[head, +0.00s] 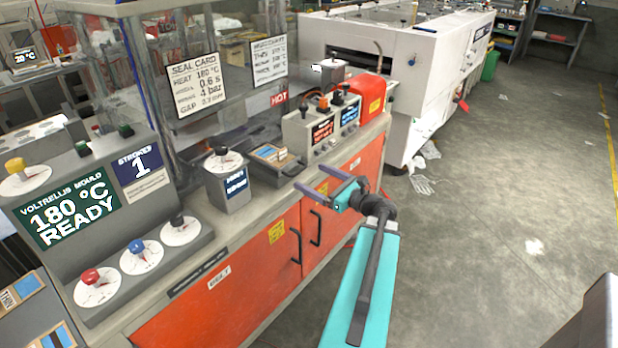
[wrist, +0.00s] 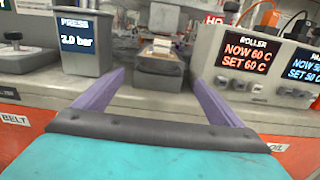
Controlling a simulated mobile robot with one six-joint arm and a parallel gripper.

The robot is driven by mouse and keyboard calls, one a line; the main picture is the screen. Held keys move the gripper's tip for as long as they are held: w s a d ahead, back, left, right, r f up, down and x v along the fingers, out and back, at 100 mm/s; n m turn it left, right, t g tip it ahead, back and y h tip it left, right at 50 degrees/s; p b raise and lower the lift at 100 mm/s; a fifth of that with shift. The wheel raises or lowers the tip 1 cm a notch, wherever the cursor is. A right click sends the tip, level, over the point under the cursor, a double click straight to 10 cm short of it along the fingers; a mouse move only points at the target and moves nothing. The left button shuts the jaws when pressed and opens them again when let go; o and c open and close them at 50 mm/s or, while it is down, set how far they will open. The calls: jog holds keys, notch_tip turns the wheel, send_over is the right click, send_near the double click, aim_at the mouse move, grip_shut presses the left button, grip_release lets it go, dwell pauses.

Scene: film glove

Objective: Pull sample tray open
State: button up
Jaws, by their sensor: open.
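A small dark tray with tan and blue pieces on it, which looks like the sample tray (head: 289,168), sits on the bench top between the press gauge box and the roller control box. In the wrist view the tray (wrist: 160,64) lies ahead, between and beyond my fingertips. I cannot tell how far it is pulled out. My gripper (head: 309,175) is open and empty, with its two purple fingers apart in front of the bench's front edge. In the wrist view my gripper (wrist: 155,76) points toward the tray and touches nothing that I can see.
The press gauge box (wrist: 85,42) stands left of the tray, reading 2.0 bar. The roller control box (head: 322,130) stands on its right. A red HOT sign (head: 279,98) hangs behind. Orange cabinet doors (head: 270,258) with black handles are below.

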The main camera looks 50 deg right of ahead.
jog(key=s+b, duration=0.1)
jog(key=s, duration=0.9)
jog(key=shift+b, duration=0.35)
jog(key=shift+s, duration=0.1)
